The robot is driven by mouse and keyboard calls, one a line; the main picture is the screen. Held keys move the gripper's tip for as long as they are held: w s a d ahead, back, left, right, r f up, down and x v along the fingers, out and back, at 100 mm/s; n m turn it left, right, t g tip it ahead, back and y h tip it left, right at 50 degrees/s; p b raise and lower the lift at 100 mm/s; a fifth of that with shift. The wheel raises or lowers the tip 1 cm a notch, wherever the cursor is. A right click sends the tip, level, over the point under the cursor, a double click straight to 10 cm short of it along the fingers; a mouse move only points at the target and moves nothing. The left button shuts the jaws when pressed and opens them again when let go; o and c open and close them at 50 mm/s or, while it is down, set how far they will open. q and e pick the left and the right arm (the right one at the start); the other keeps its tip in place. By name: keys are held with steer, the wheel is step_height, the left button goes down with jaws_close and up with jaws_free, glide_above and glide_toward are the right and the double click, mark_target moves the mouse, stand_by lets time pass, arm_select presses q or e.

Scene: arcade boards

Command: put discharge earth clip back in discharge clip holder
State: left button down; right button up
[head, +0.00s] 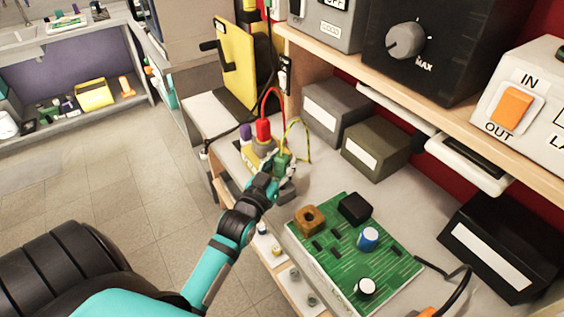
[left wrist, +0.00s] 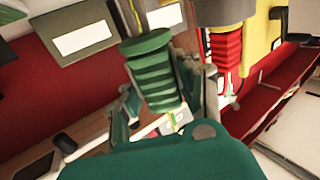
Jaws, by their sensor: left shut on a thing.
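The discharge earth clip is a green ribbed piece (head: 282,160) with a yellow-green wire rising from it. It fills the middle of the left wrist view (left wrist: 155,75), between the fingers of my left gripper (head: 279,172). The gripper is shut on it, above the white work surface. A red ribbed plug (head: 263,130) with a red wire stands just behind and left of it, and also shows in the left wrist view (left wrist: 227,55). I cannot tell which part beside them is the discharge clip holder. My right gripper is out of view.
A green circuit board (head: 345,262) lies to the right of my left gripper. Grey (head: 333,108) and olive (head: 376,148) boxes stand behind. A yellow panel (head: 240,60) with a black lever stands at the back left. A shelf (head: 350,75) overhangs the surface.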

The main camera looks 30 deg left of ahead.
mark_target(282, 175)
arm_select(q)
steer(key=shift+f+b, duration=1.2)
steer(key=shift+f, duration=0.85)
steer(key=c, duration=0.9)
jaws_free()
steer(key=shift+o, duration=0.2)
steer(key=s+d, duration=0.1)
steer(key=s, duration=1.1)
steer(key=shift+d, duration=0.35)
